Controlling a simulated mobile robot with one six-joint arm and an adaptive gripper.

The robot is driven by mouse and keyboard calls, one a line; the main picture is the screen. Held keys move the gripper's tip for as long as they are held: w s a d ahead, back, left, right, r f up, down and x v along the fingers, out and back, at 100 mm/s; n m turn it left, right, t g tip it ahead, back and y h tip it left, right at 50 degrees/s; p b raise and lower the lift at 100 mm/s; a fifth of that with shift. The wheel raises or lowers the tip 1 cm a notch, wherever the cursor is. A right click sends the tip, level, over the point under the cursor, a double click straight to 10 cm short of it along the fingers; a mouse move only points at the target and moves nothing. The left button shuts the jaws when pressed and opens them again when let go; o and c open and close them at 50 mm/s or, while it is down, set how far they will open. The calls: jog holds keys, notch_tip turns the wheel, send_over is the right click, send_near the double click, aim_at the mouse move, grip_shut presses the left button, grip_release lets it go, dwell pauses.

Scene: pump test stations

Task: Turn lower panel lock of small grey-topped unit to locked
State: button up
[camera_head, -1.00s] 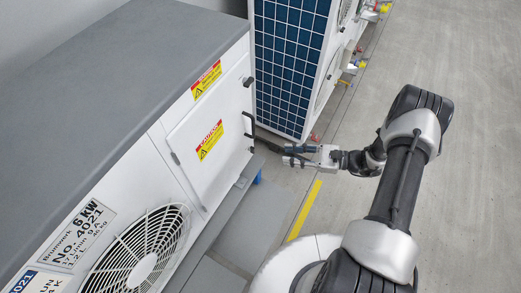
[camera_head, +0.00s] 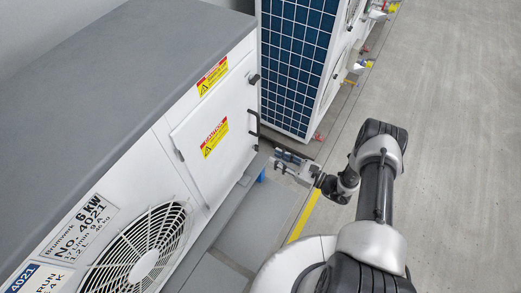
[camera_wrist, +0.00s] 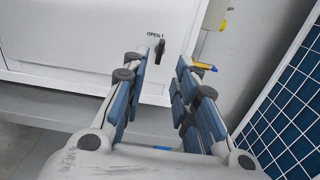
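The small grey-topped unit (camera_head: 130,85) stands at the left in the head view, with a white front panel (camera_head: 195,150). The lower panel lock (camera_head: 256,148) is a small dark knob near the panel's lower right corner. In the wrist view the lock (camera_wrist: 160,46) is a black, nearly upright handle beside the label "OPEN I" (camera_wrist: 155,34). My gripper (camera_head: 278,160) is just off the panel's edge in the head view. In the wrist view my gripper (camera_wrist: 160,68) is open and empty. The lock shows beyond the gap between its fingertips, apparently untouched.
A taller unit with a blue grid (camera_head: 297,60) stands close behind. Grey plinth slabs (camera_head: 228,235) lie along the unit's foot. The floor at right (camera_head: 450,150) is clear.

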aim_at(256, 148)
jog(key=x, duration=0.8)
jog(key=shift+b, duration=0.35)
grip_shut()
